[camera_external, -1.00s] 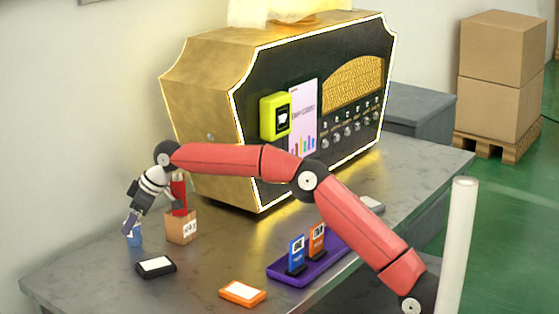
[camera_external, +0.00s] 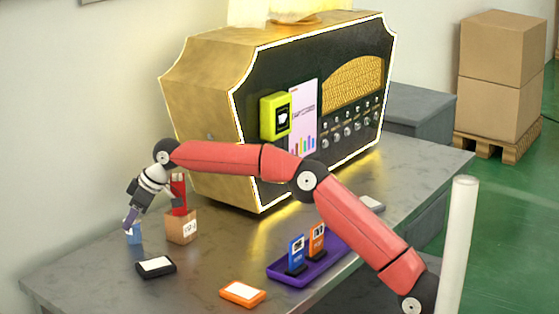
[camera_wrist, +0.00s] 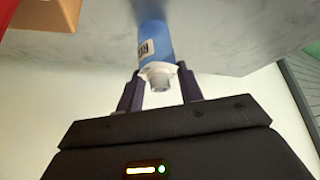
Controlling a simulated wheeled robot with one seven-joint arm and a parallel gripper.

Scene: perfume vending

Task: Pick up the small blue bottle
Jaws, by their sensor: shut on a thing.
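The small blue bottle (camera_external: 134,236) is at the left end of the grey table, beside a small cardboard box. In the wrist view the bottle (camera_wrist: 155,45) has a blue body, a white label and a pale cap pointing toward the camera. My gripper (camera_external: 131,222) reaches down over it from above. In the wrist view my gripper (camera_wrist: 160,88) has one dark finger on each side of the bottle's cap end and is shut on it. The bottle looks upright, at or very near the table top; I cannot tell whether its base touches.
The cardboard box (camera_external: 182,227) with red items stands just right of the bottle. A black card-like pad (camera_external: 156,267), an orange one (camera_external: 242,293) and a purple tray (camera_external: 310,271) lie nearer the front. The large gold and black machine (camera_external: 215,110) stands behind.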

